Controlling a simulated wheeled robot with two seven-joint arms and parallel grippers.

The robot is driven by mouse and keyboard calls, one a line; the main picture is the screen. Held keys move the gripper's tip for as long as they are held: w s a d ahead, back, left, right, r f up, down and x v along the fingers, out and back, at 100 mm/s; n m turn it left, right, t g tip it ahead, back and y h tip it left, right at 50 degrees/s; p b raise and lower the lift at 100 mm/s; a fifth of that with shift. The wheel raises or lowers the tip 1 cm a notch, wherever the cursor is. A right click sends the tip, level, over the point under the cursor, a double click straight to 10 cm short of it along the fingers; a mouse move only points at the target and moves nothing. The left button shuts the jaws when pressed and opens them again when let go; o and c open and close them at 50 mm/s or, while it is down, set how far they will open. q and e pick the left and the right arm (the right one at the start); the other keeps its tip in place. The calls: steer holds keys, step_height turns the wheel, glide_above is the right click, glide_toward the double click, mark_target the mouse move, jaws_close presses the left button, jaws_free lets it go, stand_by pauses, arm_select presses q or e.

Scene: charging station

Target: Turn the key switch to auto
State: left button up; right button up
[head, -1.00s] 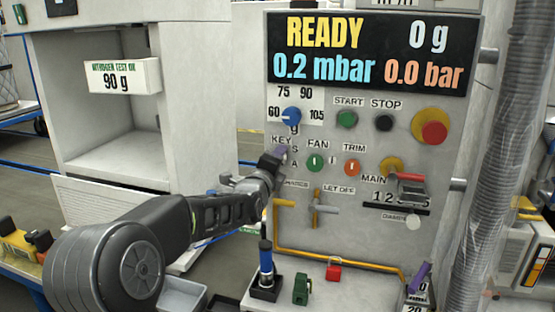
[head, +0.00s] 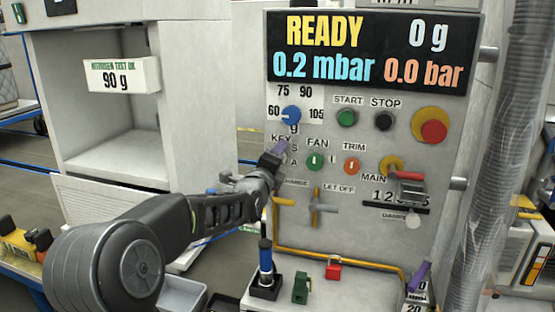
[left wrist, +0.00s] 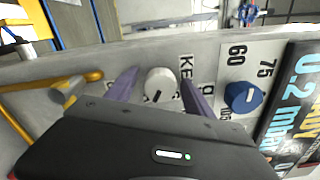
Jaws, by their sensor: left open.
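The key switch (left wrist: 160,84) is a pale round knob with a dark slot, beside the KEY label on the grey panel. It shows in the left wrist view between the two purple fingers of my left gripper (left wrist: 159,78). The fingers are open, one on each side of the knob, with a visible gap to it. In the head view my left gripper (head: 277,152) is at the panel under the blue dial and hides the key switch and part of its lettering. My right gripper is not in view.
The blue dial (head: 291,115) is just above the gripper, and the green FAN knob (head: 315,162) is close to its right. A yellow pipe (head: 340,262) runs below.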

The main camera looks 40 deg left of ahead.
arm_select(q)
steer(key=v, duration=0.8)
steer(key=shift+f, duration=0.1)
stand_by(0.4)
